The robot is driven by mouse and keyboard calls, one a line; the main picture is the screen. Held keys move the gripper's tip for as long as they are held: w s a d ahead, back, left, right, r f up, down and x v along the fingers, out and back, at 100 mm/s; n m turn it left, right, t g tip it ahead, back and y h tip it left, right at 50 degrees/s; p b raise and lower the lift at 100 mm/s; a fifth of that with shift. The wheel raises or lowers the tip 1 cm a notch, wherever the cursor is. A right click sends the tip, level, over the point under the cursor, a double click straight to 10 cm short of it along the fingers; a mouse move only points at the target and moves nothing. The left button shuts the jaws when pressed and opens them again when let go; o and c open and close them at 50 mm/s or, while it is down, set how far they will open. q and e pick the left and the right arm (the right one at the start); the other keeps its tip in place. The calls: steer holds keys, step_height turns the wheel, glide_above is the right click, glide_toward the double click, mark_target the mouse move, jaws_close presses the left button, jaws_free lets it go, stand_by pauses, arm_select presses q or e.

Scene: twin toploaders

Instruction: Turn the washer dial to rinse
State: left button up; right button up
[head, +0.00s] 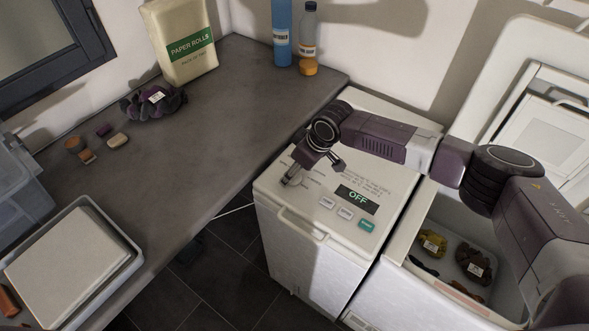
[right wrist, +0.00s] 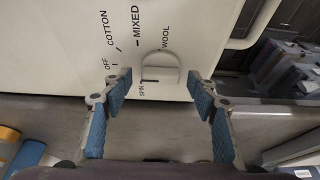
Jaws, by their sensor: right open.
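The washer's top panel (head: 327,175) carries a display (head: 357,198) reading "OFF". A small pale dial (head: 291,180) stands at the panel's left corner, partly hidden by my right gripper (head: 318,160). In the right wrist view, the pale dial (right wrist: 162,68) shows, with OFF, COTTON, MIXED, WOOL and SPIN printed around it. No rinse label is readable, and I cannot tell which mark the dial points to. My right gripper (right wrist: 159,82) is open and empty, its blue-padded fingers spread to either side of the dial. I cannot tell whether they touch the panel. My left gripper is not in view.
An open toploader with clothes (head: 473,262) inside stands to the right. The grey counter (head: 215,135) runs along the left, holding a paper rolls pack (head: 181,40), bottles (head: 308,42) and dark cloth (head: 150,104).

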steer(key=c, duration=1.2)
steer(key=shift+o, duration=0.2)
steer(key=shift+w+f+n+g+y+b, duration=0.1)
steer(key=shift+f+n+g+y+b, duration=0.1)
steer(key=shift+n+b, duration=0.5)
steer(key=shift+f+n+g+y+b, duration=0.1)
steer(key=shift+n+g+b, duration=0.1)
steer(key=shift+n+b, duration=0.45)
steer(key=n+g+b, duration=0.1)
steer(key=n+b, duration=0.2)
steer(key=b, duration=0.1)
steer(key=shift+n+b, duration=0.3)
steer(key=shift+n, duration=0.05)
steer(key=shift+w+r+n+g+b, duration=0.1)
steer(key=shift+r+n+g+b, duration=0.15)
steer(key=shift+n+g+b, duration=0.7)
steer(key=shift+n+t, duration=0.25)
steer(key=shift+n, duration=0.1)
steer(key=o, duration=1.2)
steer(key=shift+c, duration=0.2)
